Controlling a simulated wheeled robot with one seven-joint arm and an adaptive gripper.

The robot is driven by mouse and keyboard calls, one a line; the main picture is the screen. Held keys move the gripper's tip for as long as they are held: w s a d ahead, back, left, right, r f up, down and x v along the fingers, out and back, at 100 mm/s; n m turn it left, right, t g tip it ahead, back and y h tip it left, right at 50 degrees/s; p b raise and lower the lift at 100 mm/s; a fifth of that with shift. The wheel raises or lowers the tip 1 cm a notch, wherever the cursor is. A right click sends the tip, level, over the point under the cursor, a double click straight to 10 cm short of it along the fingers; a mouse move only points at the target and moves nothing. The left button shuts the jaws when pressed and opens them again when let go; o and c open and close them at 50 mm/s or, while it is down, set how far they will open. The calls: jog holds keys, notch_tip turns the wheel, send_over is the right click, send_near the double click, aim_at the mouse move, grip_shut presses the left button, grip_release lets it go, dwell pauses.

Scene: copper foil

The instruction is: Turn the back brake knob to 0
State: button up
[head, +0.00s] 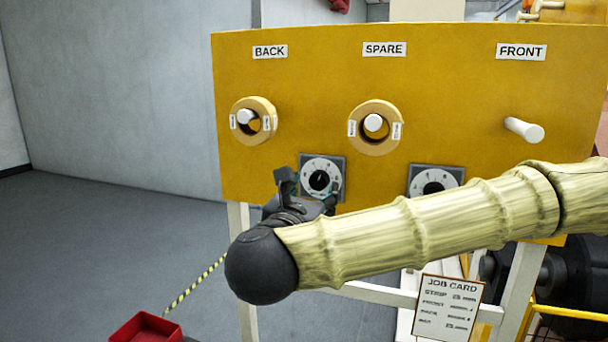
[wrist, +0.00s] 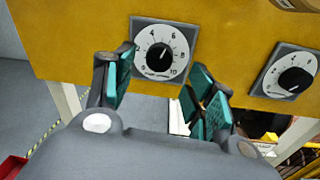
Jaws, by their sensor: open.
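The back brake knob (head: 320,181) is a black round knob on a white numbered dial in a grey square plate, the left of two dials low on the yellow panel. It also shows in the wrist view (wrist: 159,57), with 4, 6, 8 and 10 legible; its light mark seems to point up and slightly right, near 6, and not at 0. My gripper (head: 308,188) is open and empty in front of this dial. In the wrist view its teal-padded fingers (wrist: 160,80) stand apart, left and right of the dial's lower part. I cannot tell whether they touch anything.
The second dial (head: 437,180) sits to the right, partly behind my arm. Yellow rings hang on the BACK peg (head: 245,116) and SPARE peg (head: 374,122); the FRONT peg (head: 524,129) is bare and sticks out. A job card (head: 448,308) and red bin (head: 147,328) are lower.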

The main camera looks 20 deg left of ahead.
aim_at(318, 184)
jog(key=shift+w+a+p, duration=0.1)
jog(key=shift+w+p, duration=0.9)
jog(key=shift+w, duration=1.35)
